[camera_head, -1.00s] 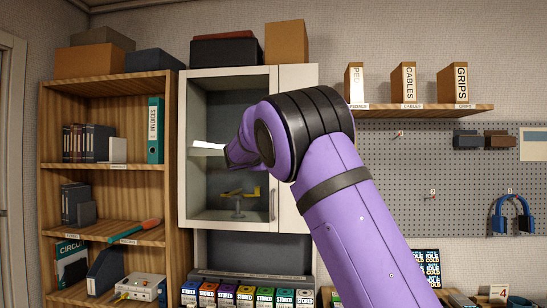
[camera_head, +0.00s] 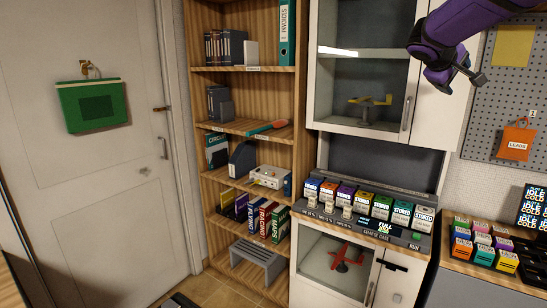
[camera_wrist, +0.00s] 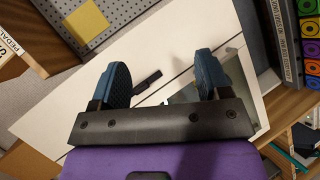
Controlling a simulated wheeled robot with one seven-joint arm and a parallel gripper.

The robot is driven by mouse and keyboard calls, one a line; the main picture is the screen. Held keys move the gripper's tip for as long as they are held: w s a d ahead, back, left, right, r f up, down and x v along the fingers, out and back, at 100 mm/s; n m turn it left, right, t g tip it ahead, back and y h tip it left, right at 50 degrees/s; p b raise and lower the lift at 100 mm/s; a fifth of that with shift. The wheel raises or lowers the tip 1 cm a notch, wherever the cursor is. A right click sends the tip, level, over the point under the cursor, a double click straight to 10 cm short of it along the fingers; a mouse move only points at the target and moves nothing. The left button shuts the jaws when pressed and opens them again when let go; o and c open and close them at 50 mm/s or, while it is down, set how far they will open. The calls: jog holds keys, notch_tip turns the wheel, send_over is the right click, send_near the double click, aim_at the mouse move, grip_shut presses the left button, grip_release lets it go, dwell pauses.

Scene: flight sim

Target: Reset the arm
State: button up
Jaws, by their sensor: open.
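My purple arm reaches in from the upper right in the head view, and my gripper (camera_head: 462,74) hangs in front of the right side of the white upper cabinet (camera_head: 436,105). In the wrist view my gripper (camera_wrist: 162,82) shows two blue-padded fingers set wide apart with nothing between them. The cabinet's white door face (camera_wrist: 100,100) and a dark handle (camera_wrist: 147,82) lie beyond the fingers. I cannot tell the exact gap between the fingers and the door.
A wooden shelf unit (camera_head: 299,100) stands left of the cabinet, beside a door with a green bag (camera_head: 95,107). Below are a charge case (camera_head: 375,228) with several coloured packs and a lower cabinet holding a red model plane (camera_head: 346,257). A pegboard (camera_head: 490,120) is at right.

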jog(key=s+a+f+m+y, duration=0.1)
jog(key=s+a+f+y, duration=0.2)
jog(key=s, duration=1)
jog(key=s+a+f+m+g+y, duration=0.1)
jog(key=s+a+f+y, duration=0.3)
jog(key=s+a+f, duration=0.4)
jog(key=s+a+f+m+y, duration=0.1)
jog(key=s+a+f+y, duration=0.3)
jog(key=s, duration=1.5)
jog(key=shift+a+f+g, duration=0.3)
jog(key=shift+a+f, duration=0.35)
jog(key=shift+a, duration=0.45)
